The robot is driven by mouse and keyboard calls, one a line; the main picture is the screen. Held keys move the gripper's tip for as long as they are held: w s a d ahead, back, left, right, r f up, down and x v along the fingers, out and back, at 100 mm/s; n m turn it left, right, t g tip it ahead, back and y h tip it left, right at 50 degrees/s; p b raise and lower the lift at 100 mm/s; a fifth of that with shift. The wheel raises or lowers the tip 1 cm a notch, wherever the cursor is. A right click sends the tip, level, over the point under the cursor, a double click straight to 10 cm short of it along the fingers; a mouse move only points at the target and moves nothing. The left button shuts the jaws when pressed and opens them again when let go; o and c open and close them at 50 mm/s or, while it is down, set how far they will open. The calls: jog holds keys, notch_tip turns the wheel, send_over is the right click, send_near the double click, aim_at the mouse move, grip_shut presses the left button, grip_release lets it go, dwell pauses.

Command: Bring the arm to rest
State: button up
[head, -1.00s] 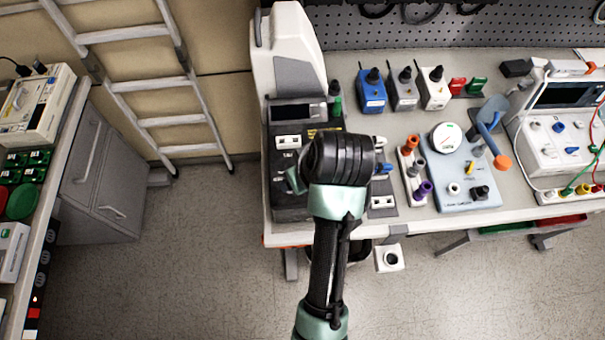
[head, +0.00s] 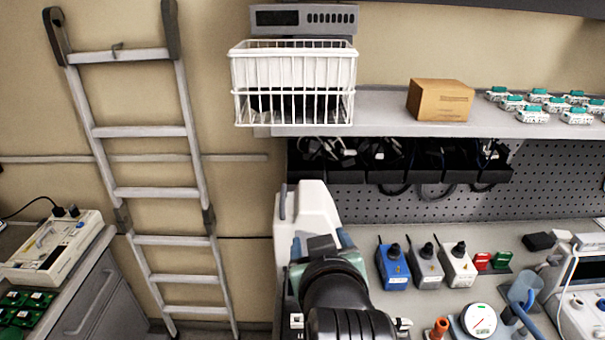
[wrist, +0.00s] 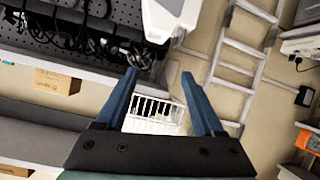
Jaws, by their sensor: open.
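My gripper (head: 321,243) is in the lower middle of the head view, in front of the tall white machine, partly hidden behind my own arm. In the wrist view my gripper (wrist: 158,73) shows two blue fingers spread apart with nothing between them. The white machine (head: 304,205) stands at the bench's left end, its lower part hidden by my arm. It also shows at the top of the wrist view (wrist: 173,20). I cannot tell the exact gap between my gripper and this machine.
A white wire basket (head: 293,85) sits on the shelf (head: 385,112), beside a cardboard box (head: 440,100). Blue (head: 392,266), grey and white switch boxes stand right of my arm. A ladder (head: 140,132) leans at the left wall. Open space lies between ladder and bench.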

notch_tip(320, 180, up, 16)
jog(key=s+a+m+t+b, duration=0.1)
jog(key=t+b, duration=0.1)
jog(key=t, duration=0.5)
jog(key=s+a+r+m+t+b, duration=0.1)
jog(key=s+r+t+b, duration=0.2)
jog(key=s+r+t, duration=0.4)
jog(key=s+r, duration=0.5)
jog(key=r, duration=0.3)
jog(key=shift+a+r+m+t, duration=0.15)
jog(key=shift+a+m+t, duration=0.15)
jog(key=shift+m, duration=0.1)
